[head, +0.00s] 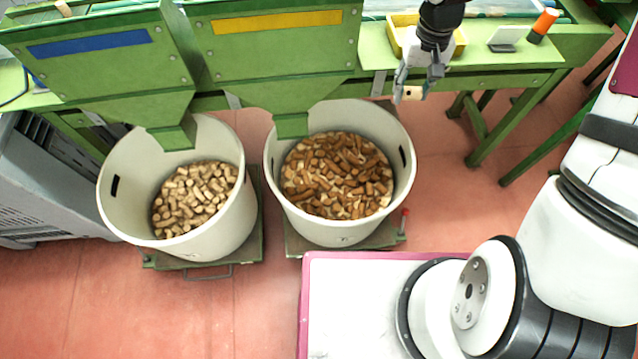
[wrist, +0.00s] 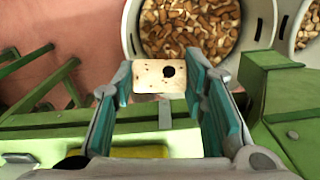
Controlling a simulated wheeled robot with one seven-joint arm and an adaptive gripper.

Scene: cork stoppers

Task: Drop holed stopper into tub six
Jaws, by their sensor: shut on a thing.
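My gripper (head: 412,88) is shut on a pale stopper (head: 413,94), held beyond the upper right rim of the right tub (head: 400,190), not over its opening. In the wrist view the stopper (wrist: 150,78) sits between the fingertips and shows a dark round hole and small specks. The right tub holds brown and pale corks; the left tub (head: 122,215) holds light tan corks. I cannot read a number on either tub. In the wrist view the right tub (wrist: 262,22) stands beyond the stopper.
Green chutes with a blue label (head: 90,43) and a yellow label (head: 277,22) hang over the tubs' back rims. The green bench (head: 500,72) carries a yellow tray (head: 460,42), a small grey stand (head: 508,37) and an orange-capped marker (head: 543,24). Red floor lies right of the tubs.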

